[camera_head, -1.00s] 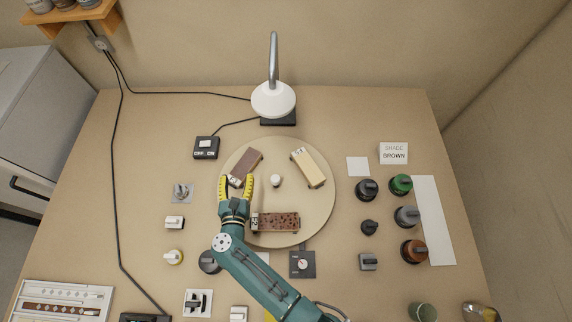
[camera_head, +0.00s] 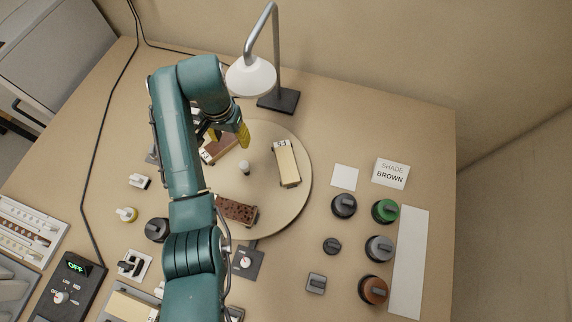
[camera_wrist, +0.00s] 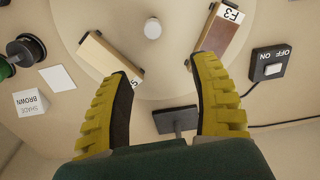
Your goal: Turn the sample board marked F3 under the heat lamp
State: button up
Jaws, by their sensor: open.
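The brown sample board marked F3 (camera_wrist: 222,32) lies near the rim of the round turntable (camera_head: 292,212), at its back left in the head view (camera_head: 222,147). My gripper (camera_wrist: 165,70) is open and empty, with its yellow fingers wide apart. In the head view my gripper (camera_head: 229,136) is over the back of the turntable, close to the F3 board and partly hiding it. I cannot tell whether it touches the board. The white heat lamp (camera_head: 250,77) leans over the back edge of the turntable, on a dark base (camera_wrist: 177,120).
A cream board (camera_head: 286,163) and a speckled dark red board (camera_head: 236,210) also lie on the turntable, around a white centre knob (camera_head: 244,168). An on/off switch box (camera_wrist: 270,65) is behind it. Several dark knobs and a SHADE BROWN card (camera_head: 390,173) stand right.

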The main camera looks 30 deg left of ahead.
aim_at(243, 165)
jog(key=f+b, duration=0.1)
jog(key=f, duration=0.4)
jog(key=f+b, duration=0.2)
jog(key=f, duration=0.3)
jog(key=d+f+b, duration=0.1)
jog(key=f+b, duration=0.1)
jog(key=f, duration=0.4)
jog(key=shift+s, duration=0.15)
grip_shut()
